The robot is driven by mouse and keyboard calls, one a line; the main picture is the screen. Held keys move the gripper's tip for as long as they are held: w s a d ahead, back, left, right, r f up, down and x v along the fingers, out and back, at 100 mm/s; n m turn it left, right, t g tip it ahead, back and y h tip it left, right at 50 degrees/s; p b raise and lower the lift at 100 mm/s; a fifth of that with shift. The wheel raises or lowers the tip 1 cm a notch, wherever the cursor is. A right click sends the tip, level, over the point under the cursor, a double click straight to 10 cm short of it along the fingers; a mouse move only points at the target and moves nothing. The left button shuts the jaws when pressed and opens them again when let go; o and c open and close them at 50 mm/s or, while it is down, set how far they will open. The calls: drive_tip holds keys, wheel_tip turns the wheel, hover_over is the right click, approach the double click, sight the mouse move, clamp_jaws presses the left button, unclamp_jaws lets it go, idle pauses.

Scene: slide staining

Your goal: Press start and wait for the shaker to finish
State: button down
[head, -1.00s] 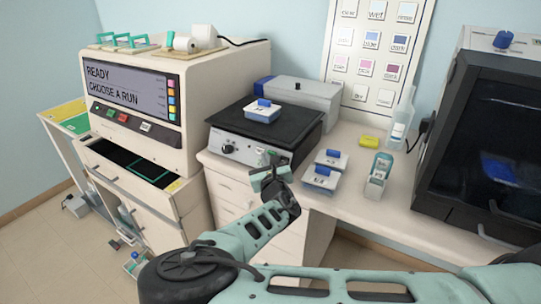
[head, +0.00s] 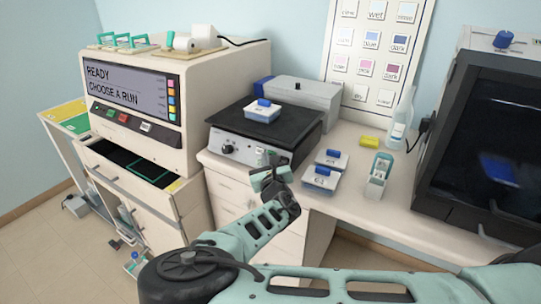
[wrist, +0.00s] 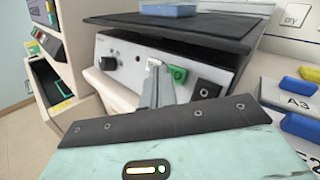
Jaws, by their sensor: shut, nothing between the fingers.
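The shaker (head: 228,148) stands on the white bench, with a flat black platform (head: 285,127) on top. A blue-lidded white box (head: 263,113) sits on the platform. In the wrist view the shaker's front panel (wrist: 130,50) shows a black knob (wrist: 107,63), a small switch, a green button (wrist: 178,73) and a black socket-like square (wrist: 205,88). My gripper (head: 272,163) is shut and empty in front of this panel. In the wrist view its fingertips (wrist: 156,72) point at a small white part just left of the green button; I cannot tell whether they touch.
Two blue-lidded boxes (head: 320,178), a clear bottle container (head: 378,178) and a yellow block (head: 369,141) stand right of the shaker. A stainer (head: 180,100) reading "READY CHOOSE A RUN" is on the left. A dark-fronted cabinet (head: 475,140) is on the right.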

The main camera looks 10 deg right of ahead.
drive_tip(key=shift+w+f, duration=0.1)
drive_tip(key=shift+w+d+b, duration=0.2)
drive_tip(key=shift+d+b, duration=0.05)
drive_tip(key=shift+b, duration=0.2)
drive_tip(key=shift+w+d+f+b, duration=0.2)
drive_tip(key=shift+d+b, duration=0.05)
drive_tip(key=shift+b, duration=0.05)
idle(0.5)
drive_tip(key=shift+a, duration=0.1)
drive_tip(key=shift+s+a+r, duration=0.3)
drive_tip(key=shift+s+a, duration=0.1)
drive_tip(key=shift+s, duration=0.1)
drive_tip(key=shift+s+a+r+b, duration=0.3)
drive_tip(key=shift+s+a+r, duration=0.2)
drive_tip(key=shift+s+a, duration=0.35)
drive_tip(key=shift+s+a+r+b, duration=0.3)
drive_tip(key=shift+s+a+r, duration=0.15)
drive_tip(key=shift+s+a, duration=0.35)
